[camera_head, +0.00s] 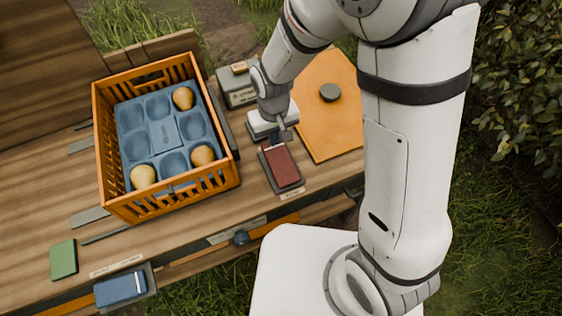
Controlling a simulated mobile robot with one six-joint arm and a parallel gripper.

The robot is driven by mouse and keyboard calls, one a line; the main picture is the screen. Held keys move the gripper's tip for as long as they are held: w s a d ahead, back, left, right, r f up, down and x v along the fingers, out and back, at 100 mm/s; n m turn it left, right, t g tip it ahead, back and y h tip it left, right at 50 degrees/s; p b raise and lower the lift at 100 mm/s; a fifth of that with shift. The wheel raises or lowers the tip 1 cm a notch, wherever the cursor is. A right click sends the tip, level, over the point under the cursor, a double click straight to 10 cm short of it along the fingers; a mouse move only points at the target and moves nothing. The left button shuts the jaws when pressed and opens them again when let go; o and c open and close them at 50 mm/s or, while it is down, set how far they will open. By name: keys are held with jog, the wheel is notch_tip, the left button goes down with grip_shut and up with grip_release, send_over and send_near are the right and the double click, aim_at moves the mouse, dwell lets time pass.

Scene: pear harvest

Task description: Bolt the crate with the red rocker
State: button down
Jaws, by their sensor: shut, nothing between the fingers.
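The orange crate (106,165) stands on the wooden bench at left. A blue tray with round hollows (132,117) lies in it, holding three pears. The red rocker (282,167) sits on a dark base on the bench, to the right of the crate. My gripper (276,142) is shut and empty, pointing down at the far end of the red rocker. I cannot tell whether its fingertips touch the rocker. Any bolt on the crate is not clear from here.
An orange board (322,125) with a dark round knob (330,92) lies right of my gripper. A grey box (236,91) stands behind it. A green block (63,259) and a blue rocker (121,288) are at the front left.

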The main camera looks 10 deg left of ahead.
jog(key=shift+f+b, duration=1.45)
jog(key=shift+f, duration=0.25)
dwell(0.8)
jog(key=shift+r, duration=0.1)
jog(key=shift+r+p, duration=2.5)
jog(key=shift+r, duration=1)
jog(key=shift+f, duration=0.1)
